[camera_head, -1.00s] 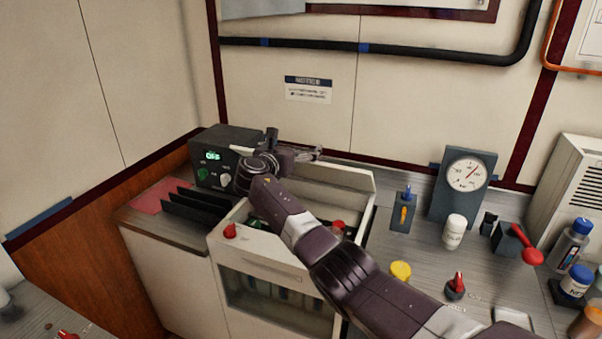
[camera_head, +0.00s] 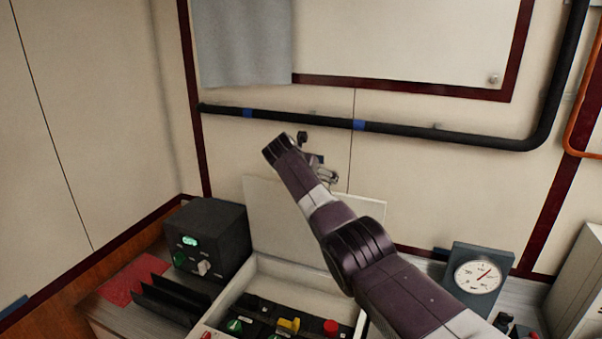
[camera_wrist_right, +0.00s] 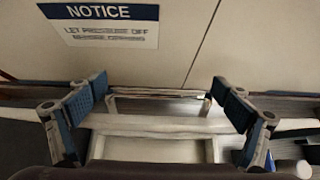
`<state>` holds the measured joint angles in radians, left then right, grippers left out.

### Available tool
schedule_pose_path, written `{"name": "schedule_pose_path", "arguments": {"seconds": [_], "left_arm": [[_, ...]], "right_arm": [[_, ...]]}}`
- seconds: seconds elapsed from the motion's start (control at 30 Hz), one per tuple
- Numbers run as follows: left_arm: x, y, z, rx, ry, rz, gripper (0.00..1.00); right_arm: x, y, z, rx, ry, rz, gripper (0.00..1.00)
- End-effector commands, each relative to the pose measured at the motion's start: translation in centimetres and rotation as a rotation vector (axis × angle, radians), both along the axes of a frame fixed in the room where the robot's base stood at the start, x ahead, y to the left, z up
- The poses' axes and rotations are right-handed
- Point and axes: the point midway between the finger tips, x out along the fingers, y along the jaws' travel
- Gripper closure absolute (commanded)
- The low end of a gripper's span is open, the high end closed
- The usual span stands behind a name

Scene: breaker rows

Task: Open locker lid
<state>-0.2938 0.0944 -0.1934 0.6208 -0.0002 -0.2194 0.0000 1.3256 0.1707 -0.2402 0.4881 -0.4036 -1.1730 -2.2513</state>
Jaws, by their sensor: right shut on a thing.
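The locker (camera_head: 300,278) is a white box at the bottom middle of the head view, with its top open. Its pale lid (camera_head: 275,215) stands raised along the back edge, close to the wall. My right arm crosses in front of part of the lid. My right gripper (camera_head: 322,172) is at the lid's upper edge, largely hidden by my own wrist. My left gripper is in neither view.
Inside the locker are a green knob (camera_head: 235,326), a yellow part (camera_head: 289,324) and a red knob (camera_head: 330,327). A black box with a green display (camera_head: 207,238) stands left, a gauge (camera_head: 478,275) right. A black pipe (camera_head: 420,137) runs along the wall above.

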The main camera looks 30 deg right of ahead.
Motion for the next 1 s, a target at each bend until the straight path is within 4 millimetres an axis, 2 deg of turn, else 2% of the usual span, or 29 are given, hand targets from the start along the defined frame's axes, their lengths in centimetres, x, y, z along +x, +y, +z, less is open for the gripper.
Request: {"name": "schedule_pose_path", "arguments": {"seconds": [0.17, 0.4, 0.57, 0.6, 0.67, 1.0], "left_arm": [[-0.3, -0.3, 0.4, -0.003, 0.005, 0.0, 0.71], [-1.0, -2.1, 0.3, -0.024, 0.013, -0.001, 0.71], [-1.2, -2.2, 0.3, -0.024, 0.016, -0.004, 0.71], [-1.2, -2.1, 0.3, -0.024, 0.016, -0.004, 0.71], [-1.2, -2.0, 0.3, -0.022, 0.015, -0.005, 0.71], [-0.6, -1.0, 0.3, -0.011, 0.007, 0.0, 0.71]], "right_arm": [[-0.5, -0.7, -0.7, 0.027, 0.033, 0.0, 0.49], [-0.6, -0.8, -1.0, 0.035, 0.038, 0.003, 0.49], [-0.6, -0.7, -1.0, 0.035, 0.039, 0.003, 0.49], [-0.6, -0.7, -1.0, 0.035, 0.039, 0.003, 0.05], [-0.6, -0.7, -1.0, 0.035, 0.038, 0.003, 0.0], [-0.5, -0.7, -0.4, 0.03, 0.029, 0.003, 0.0]]}}
